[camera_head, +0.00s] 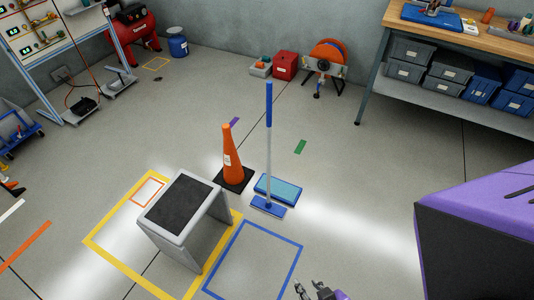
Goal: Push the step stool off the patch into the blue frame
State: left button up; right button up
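The step stool (184,203), light grey with a black top, stands upright on the floor patch outlined in yellow (112,262). It covers part of the yellow outline's right side. The blue frame (273,230) is a floor outline just to the right of the yellow one, and its inside is bare floor. My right gripper (312,289) is at the bottom edge, right of the blue frame and apart from the stool. Its fingers look spread and hold nothing visible. My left gripper is not in view.
An orange cone (232,160) on a black base stands behind the stool. A blue-handled mop (268,150) stands beside it, by a light-blue pad (284,188) behind the blue frame. A workbench (465,27) is at the back right.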

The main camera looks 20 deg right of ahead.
aim_at(169, 219)
jog(key=l+u, duration=0.1)
jog(key=l, duration=0.6)
jog(key=k+l+u, duration=0.15)
jog(key=l, duration=0.6)
